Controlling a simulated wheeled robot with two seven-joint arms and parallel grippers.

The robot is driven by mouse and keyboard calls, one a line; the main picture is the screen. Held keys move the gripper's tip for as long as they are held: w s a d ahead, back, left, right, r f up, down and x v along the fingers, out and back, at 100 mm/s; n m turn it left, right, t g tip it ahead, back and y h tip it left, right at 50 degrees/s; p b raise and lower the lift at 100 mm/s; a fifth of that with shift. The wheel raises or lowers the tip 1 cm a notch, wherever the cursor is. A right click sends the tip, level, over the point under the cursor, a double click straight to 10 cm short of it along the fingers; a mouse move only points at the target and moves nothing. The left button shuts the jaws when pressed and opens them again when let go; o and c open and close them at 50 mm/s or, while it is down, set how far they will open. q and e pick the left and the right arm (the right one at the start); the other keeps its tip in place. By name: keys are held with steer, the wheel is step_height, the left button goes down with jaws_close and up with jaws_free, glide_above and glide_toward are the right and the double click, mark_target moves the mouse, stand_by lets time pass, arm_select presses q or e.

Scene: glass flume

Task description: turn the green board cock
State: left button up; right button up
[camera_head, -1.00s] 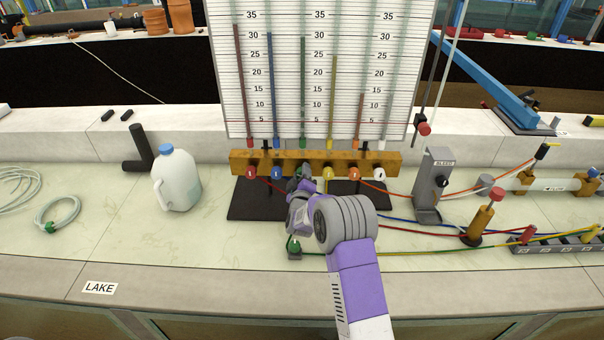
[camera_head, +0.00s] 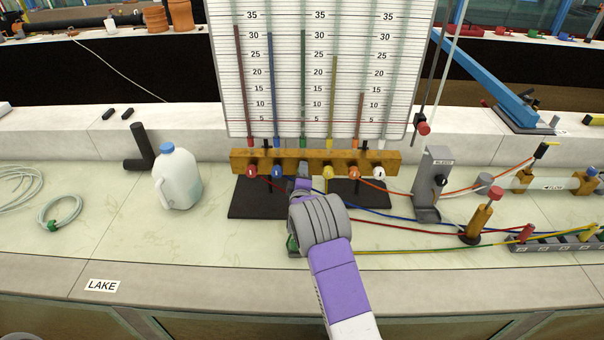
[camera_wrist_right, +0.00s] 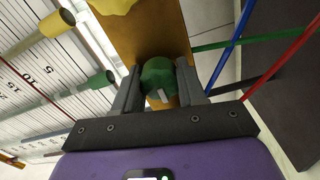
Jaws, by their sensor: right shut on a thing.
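The green board cock (camera_wrist_right: 158,74) sits on the yellow-brown wooden bar below the gauge board. In the right wrist view it is between the two dark fingers of my right gripper (camera_wrist_right: 158,88), which are shut on it. A short light mark shows on its face. In the head view my right gripper (camera_head: 303,184) reaches the bar from the front, and the wrist hides part of it. The green cock (camera_head: 303,168) shows just beyond it, largely hidden. My left gripper is not in view.
Red (camera_head: 251,171), blue (camera_head: 277,171), yellow (camera_head: 328,172), orange (camera_head: 354,172) and white (camera_head: 380,171) cocks share the bar (camera_head: 240,159). Coloured tubes run right across the bench. A white jug (camera_head: 178,180) stands left.

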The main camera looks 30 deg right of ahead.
steer(key=o, duration=1)
steer(key=shift+o, duration=0.2)
steer(key=shift+s, duration=0.1)
steer(key=v, duration=0.7)
steer(key=shift+s+p, duration=0.2)
steer(key=shift+p, duration=0.2)
steer(key=shift+a, duration=0.15)
